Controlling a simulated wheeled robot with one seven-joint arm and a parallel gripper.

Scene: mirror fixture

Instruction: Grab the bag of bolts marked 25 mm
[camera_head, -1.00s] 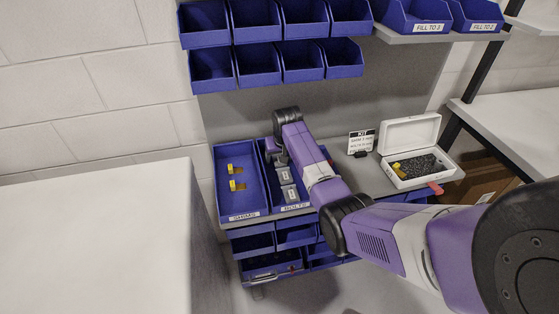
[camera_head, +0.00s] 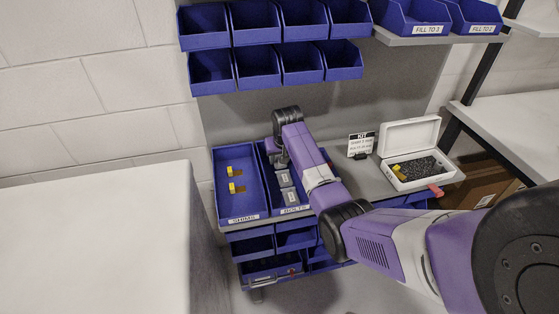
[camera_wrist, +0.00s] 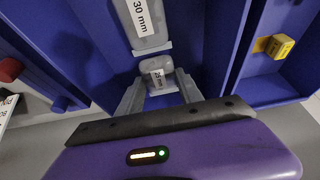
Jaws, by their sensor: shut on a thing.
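In the wrist view, my gripper (camera_wrist: 158,92) is shut on a small grey bag (camera_wrist: 156,68), one finger on each side. Its white label appears to read 25 mm. A second grey bag, marked 30 mm (camera_wrist: 143,22), lies just beyond it in the blue bolts bin (camera_wrist: 88,28). In the head view, my gripper (camera_head: 281,160) reaches down into the back of the bolts bin (camera_head: 294,212). Two grey bags (camera_head: 284,178) (camera_head: 291,196) show in front of it. The held bag is hidden there by my gripper.
The shims bin (camera_head: 243,207) with two yellow pieces (camera_head: 234,188) adjoins on the left. A kit card (camera_head: 361,145) and an open white case (camera_head: 405,135) with dark foam stand to the right. Blue bins (camera_head: 265,65) hang above at the back. Bin walls flank my gripper.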

